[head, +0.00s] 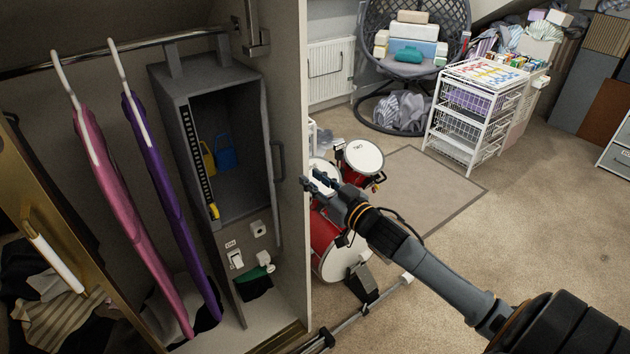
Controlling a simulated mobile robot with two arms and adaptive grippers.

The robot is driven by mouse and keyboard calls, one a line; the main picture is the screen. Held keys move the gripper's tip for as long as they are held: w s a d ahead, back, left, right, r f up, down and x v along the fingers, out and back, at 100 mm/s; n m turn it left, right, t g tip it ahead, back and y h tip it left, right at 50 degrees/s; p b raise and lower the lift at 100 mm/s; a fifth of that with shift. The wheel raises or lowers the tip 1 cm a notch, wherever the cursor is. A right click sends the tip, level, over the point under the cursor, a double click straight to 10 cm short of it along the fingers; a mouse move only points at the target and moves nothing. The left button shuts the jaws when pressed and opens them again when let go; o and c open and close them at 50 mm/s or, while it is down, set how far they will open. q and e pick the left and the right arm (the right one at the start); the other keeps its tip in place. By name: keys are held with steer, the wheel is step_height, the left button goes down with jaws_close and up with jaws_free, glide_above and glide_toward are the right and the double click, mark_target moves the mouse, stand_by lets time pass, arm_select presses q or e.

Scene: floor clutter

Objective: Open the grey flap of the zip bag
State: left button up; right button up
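The grey zip bag (210,75) hangs from the rail inside the wardrobe, left of centre. Its front shows a dark open cavity with a blue item (225,152) and a yellow item (208,160) inside. Zip teeth (192,150) run down the left edge of the opening, with a yellow piece at their lower end. The grey flap (268,160), with a dark handle, stands out along the right side of the opening. My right gripper (310,182) is to the right of the flap, apart from it, with its fingers spread and nothing between them. My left gripper is out of view.
Pink (118,215) and purple (160,190) garments hang left of the bag. The wardrobe's side panel (291,150) stands between the bag and my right gripper. A red drum kit (335,262) stands behind my gripper.

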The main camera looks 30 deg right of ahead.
steer(key=shift+c, duration=0.3)
steer(key=shift+f, duration=0.1)
steer(key=c, duration=0.4)
steer(key=shift+a+f+n, duration=0.2)
steer(key=shift+a+n, duration=0.15)
steer(key=shift+n, duration=0.45)
jaws_close()
steer(key=a+n+h, duration=0.3)
steer(key=a+n, duration=0.1)
steer(key=n, duration=1)
steer(key=w+p, duration=0.1)
steer(key=w, duration=0.8)
steer(key=shift+w+d+f, duration=0.25)
steer(key=shift+d+f, duration=0.1)
steer(key=shift+f, duration=0.05)
